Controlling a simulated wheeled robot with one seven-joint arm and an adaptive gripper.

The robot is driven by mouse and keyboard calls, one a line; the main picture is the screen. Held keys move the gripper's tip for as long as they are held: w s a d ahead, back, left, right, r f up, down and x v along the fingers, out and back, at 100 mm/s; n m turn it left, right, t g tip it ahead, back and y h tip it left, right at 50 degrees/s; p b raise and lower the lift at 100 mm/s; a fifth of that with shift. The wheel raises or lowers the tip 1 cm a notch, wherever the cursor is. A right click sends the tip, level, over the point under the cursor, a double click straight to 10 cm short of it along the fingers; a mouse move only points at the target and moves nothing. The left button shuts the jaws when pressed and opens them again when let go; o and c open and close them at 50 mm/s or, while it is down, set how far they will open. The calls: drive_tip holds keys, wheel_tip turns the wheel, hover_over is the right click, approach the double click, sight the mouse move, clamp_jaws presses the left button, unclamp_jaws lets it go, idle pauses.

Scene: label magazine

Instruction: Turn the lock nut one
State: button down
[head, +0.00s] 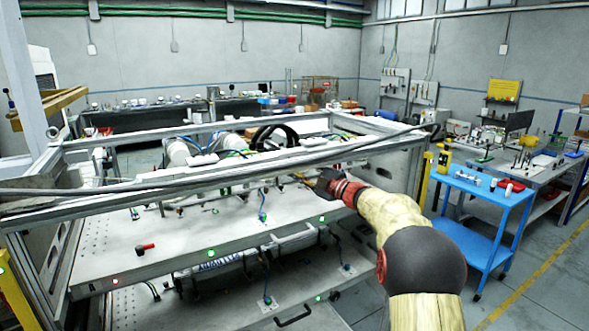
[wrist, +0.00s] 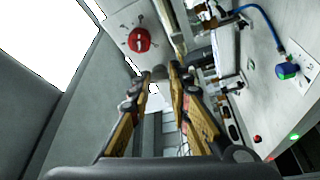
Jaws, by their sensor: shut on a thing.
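My gripper (head: 318,184) reaches over the grey machine panel (head: 185,230) from the right in the head view. In the wrist view its two yellow-and-black fingers (wrist: 160,76) converge, with their tips close together. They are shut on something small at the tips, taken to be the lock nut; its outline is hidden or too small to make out. A thin rod (head: 300,177) runs by the fingertips in the head view. How far the nut is turned cannot be seen.
A metal frame bar (head: 200,183) crosses in front of the panel. A red knob (wrist: 139,40) and a blue connector (wrist: 287,71) flank the fingers. A red-and-black handle (head: 146,247) is on the panel. A blue cart (head: 478,188) stands right.

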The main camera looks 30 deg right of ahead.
drive_tip(key=c, duration=1.7)
unclamp_jaws()
drive_tip(key=shift+o, duration=0.2)
drive_tip(key=v, duration=1.2)
drive_tip(key=shift+c, duration=0.3)
